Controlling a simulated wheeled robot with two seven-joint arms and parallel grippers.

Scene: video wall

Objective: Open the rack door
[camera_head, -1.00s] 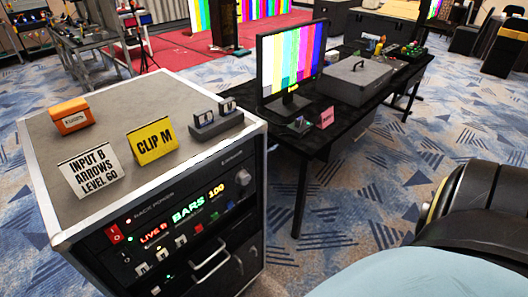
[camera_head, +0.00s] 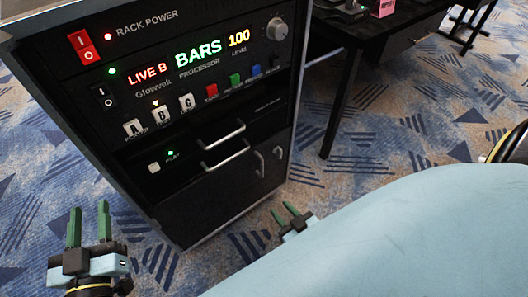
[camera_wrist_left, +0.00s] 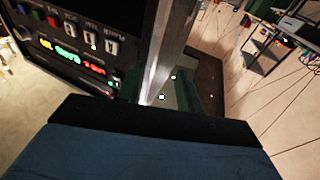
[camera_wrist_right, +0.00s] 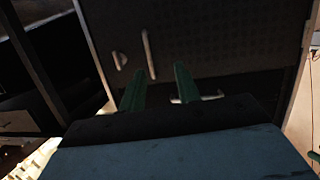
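The rack (camera_head: 140,190) stands at the left of the head view, its black front facing me. Its lower front is a dark door panel (camera_head: 215,192), which looks closed. A vertical handle (camera_head: 259,163) and a smaller latch-like piece (camera_head: 278,153) sit at its right side. In the right wrist view, the handle (camera_wrist_right: 149,55) appears beyond and between my fingertips. My right gripper (camera_head: 286,212) is open and empty in front of the rack's lower right, apart from the handle. My left gripper (camera_head: 89,214) is open and empty, left of the rack's front.
Above the door are two horizontal silver handles (camera_head: 222,132), lit displays (camera_head: 198,52), switches and a knob (camera_head: 277,29). A black table (camera_head: 375,35) stands to the right of the rack. Patterned carpet (camera_head: 335,190) is clear between them.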

